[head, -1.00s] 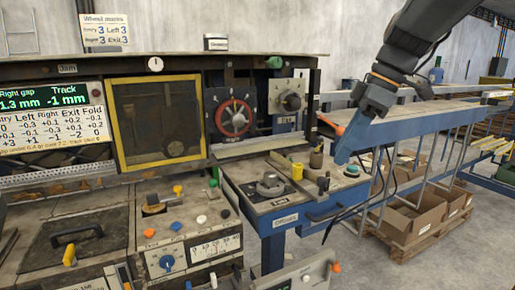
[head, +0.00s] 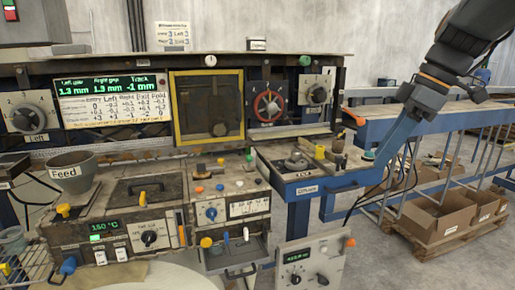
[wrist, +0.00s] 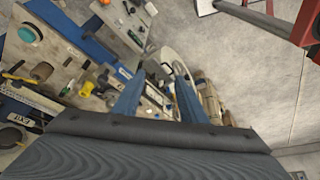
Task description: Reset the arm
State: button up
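My arm comes in from the upper right of the head view. My gripper (head: 380,162) has blue fingers pointing down and to the left, in front of the blue bench right of the machine. In the wrist view, my gripper (wrist: 158,72) shows its two blue fingers apart with nothing visible held between them. The machine's panels, knobs and part of the floor lie beyond the fingertips there.
The control machine has a yellow-framed window (head: 207,105), a red dial (head: 268,105) and a lit display (head: 108,93). A grey Feed cup (head: 73,175) stands at left. Cardboard boxes (head: 440,215) sit on a pallet at right. Open floor lies at lower right.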

jog(key=s+a+f+m+h, duration=0.1)
jog(key=s+a+f+m, duration=0.1)
jog(key=f, duration=0.6)
jog(key=s+a+f+m+h, duration=0.1)
jog(key=s+a+f+m, duration=0.2)
jog(key=f+m, duration=0.3)
jog(key=s+a+f+m+h, duration=0.2)
jog(key=s+f+m, duration=0.2)
jog(key=f, duration=0.8)
jog(key=shift+a+f+m+g, duration=0.2)
jog(key=shift+a+m+g, duration=0.1)
jog(key=shift+a, duration=0.1)
